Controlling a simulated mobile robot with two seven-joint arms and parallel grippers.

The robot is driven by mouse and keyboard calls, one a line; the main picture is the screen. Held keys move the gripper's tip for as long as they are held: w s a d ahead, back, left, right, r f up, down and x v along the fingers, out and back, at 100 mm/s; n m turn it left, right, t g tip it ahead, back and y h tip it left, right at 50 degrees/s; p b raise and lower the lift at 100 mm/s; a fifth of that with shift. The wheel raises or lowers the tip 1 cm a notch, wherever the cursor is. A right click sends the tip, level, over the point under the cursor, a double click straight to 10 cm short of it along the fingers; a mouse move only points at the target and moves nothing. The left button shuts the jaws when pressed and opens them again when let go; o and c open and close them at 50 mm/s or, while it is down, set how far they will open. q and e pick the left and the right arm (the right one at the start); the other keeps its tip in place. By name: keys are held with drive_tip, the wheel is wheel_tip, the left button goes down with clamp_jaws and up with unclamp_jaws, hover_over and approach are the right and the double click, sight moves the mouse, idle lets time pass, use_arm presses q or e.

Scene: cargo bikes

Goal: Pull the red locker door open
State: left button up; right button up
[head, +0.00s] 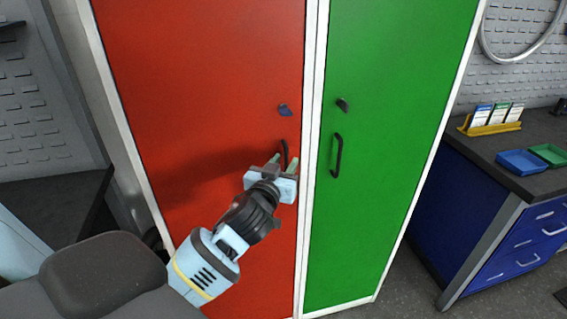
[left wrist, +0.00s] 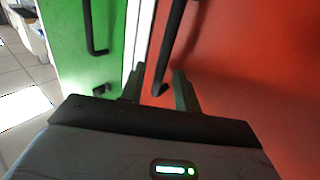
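The red locker door (head: 200,90) stands shut in its white frame in the head view. Its black bar handle (head: 285,152) is near the right edge, below a small dark latch (head: 285,109). My left gripper (head: 284,162) is in front of the handle with its two fingers apart. The left wrist view, which looks upside down, shows the red door (left wrist: 260,60) on the right. There the handle (left wrist: 172,45) runs down towards the gap between the open fingers (left wrist: 158,90). I cannot tell whether they touch it. My right gripper is not in view.
A green locker door (head: 390,120) with its own black handle (head: 337,156) adjoins on the right, also shut. A blue drawer cabinet (head: 500,220) stands further right, with trays and a yellow card holder (head: 490,127) on top. A dark worktop (head: 50,205) is at the left.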

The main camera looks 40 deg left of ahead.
use_arm(q)
drive_tip(key=shift+w, duration=0.15)
clamp_jaws()
idle(0.4)
